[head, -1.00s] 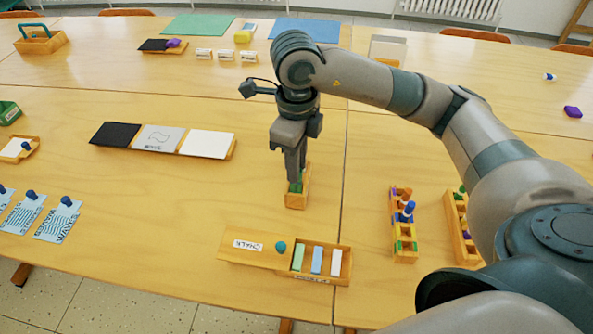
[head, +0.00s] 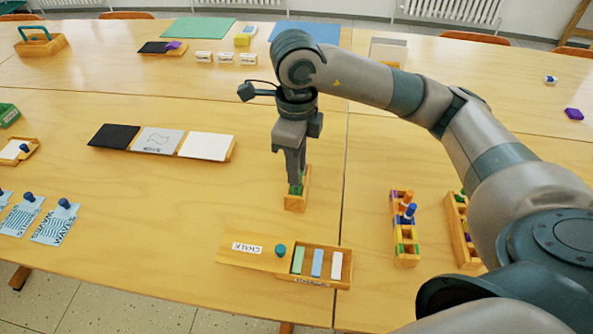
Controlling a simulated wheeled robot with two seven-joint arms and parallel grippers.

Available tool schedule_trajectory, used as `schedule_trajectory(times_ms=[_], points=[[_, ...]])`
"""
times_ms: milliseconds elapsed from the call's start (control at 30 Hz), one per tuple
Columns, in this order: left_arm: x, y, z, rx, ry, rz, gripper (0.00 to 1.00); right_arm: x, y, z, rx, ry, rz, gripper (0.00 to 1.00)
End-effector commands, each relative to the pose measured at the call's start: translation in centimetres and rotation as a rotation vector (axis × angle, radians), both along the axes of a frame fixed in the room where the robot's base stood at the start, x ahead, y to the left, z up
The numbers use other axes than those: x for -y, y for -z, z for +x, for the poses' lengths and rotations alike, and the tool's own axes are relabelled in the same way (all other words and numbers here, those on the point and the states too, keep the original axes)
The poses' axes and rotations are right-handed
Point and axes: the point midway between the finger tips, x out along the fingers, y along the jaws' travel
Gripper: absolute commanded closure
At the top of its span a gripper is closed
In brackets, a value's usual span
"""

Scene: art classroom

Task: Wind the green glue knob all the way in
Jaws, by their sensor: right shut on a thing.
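My right gripper (head: 294,180) points straight down over a small wooden holder (head: 296,203) near the middle of the table. It is shut on the green glue knob (head: 295,190), which shows only as a bit of green at the fingertips inside the holder. The fingers and the holder's walls hide most of the knob, so I cannot tell how far in it is wound. My left gripper is not in view.
A chalk box (head: 255,262) with a lid and several chalk sticks lies in front of the holder. Wooden racks (head: 405,258) with coloured pegs stand to the right. A three-panel tray (head: 232,152) lies to the left. Bare table surrounds the holder.

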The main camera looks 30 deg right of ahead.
Motion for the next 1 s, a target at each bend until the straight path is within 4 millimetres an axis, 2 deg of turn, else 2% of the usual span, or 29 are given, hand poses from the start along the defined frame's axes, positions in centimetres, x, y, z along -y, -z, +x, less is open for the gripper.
schedule_trajectory(times_ms=[633,667,700,833,867,1000], points=[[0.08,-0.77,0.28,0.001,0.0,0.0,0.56,-0.01,0.01,-0.01,0.0,-0.028,0.0,0.89],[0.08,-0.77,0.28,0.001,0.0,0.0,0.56,-0.01,0.01,-0.01,0.0,-0.028,0.0,0.75],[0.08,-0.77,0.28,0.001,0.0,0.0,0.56,-0.01,0.01,-0.01,0.0,-0.028,0.0,0.66],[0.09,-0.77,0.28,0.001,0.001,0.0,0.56,-0.01,0.01,-0.01,0.0,-0.027,0.0,0.34],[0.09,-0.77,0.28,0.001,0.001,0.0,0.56,-0.01,0.01,-0.01,0.0,-0.027,0.0,0.3],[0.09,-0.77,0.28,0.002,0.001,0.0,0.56,-0.01,0.01,-0.01,0.0,-0.027,0.0,0.3]])
